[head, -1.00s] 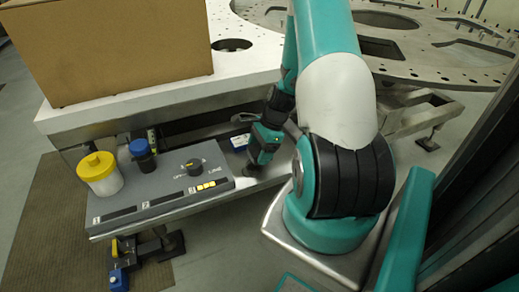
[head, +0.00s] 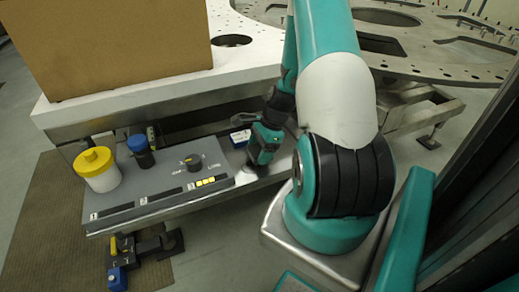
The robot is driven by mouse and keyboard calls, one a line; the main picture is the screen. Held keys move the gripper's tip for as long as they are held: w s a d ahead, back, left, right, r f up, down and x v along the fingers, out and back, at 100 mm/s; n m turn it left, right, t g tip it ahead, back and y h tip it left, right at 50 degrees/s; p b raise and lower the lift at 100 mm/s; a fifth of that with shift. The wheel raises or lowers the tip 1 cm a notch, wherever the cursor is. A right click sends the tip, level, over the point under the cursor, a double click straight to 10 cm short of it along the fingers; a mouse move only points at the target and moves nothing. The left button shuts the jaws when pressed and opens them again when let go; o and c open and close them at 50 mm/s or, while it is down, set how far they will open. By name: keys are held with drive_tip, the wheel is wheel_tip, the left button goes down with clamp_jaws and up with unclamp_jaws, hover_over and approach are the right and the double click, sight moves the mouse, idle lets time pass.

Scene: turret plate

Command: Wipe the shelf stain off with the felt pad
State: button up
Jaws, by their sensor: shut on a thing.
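My gripper (head: 250,168) points down at the right end of the metal shelf (head: 272,170), just right of the grey control panel. It is shut on the felt pad, of which only a small pale patch (head: 246,175) shows under the jaws. The pad looks low, at or close to the shelf surface; I cannot tell if it touches. I cannot make out the stain; the gripper and wrist cover part of the shelf there.
The grey panel (head: 150,191) carries a knob. A yellow-lidded jar (head: 98,172) and a blue-capped bottle (head: 141,152) stand on its left. A small blue-and-white box (head: 240,138) lies behind my gripper. A cardboard box (head: 110,50) sits on the white plate (head: 175,93) above the shelf.

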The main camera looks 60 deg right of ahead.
sight(252, 151)
drive_tip(key=shift+f+b, duration=0.45)
drive_tip(key=shift+f, duration=0.4)
drive_tip(key=shift+w+a+r+p, duration=0.1)
drive_tip(key=shift+w+a+p, duration=0.15)
drive_tip(key=shift+w+a, duration=0.35)
drive_tip(key=shift+w+a+r+p, duration=0.1)
drive_tip(key=shift+w+a+p, duration=0.15)
drive_tip(key=shift+a, duration=0.55)
drive_tip(key=shift+w+a+f+p, duration=0.15)
drive_tip(key=shift+w+a, duration=0.35)
drive_tip(key=shift+a, duration=0.35)
drive_tip(key=shift+w+a+f+p, duration=0.15)
drive_tip(key=shift+w+a, duration=0.35)
drive_tip(key=shift+a, duration=0.3)
drive_tip(key=shift+a+r, duration=0.1)
drive_tip(key=shift+r, duration=0.1)
drive_tip(key=shift+p, duration=0.35)
drive_tip(key=shift+s+d+f+p, duration=0.15)
drive_tip(key=shift+s+d, duration=0.5)
drive_tip(key=shift+d, duration=0.4)
drive_tip(key=shift+s+d+p, duration=0.2)
drive_tip(key=shift+s+d, duration=0.4)
drive_tip(key=shift+d, duration=0.4)
drive_tip(key=shift+s+d+f+p, duration=0.15)
drive_tip(key=shift+s+d, duration=0.5)
drive_tip(key=shift+d, duration=0.4)
drive_tip(key=shift+r+p, duration=0.25)
drive_tip(key=shift+p, duration=0.05)
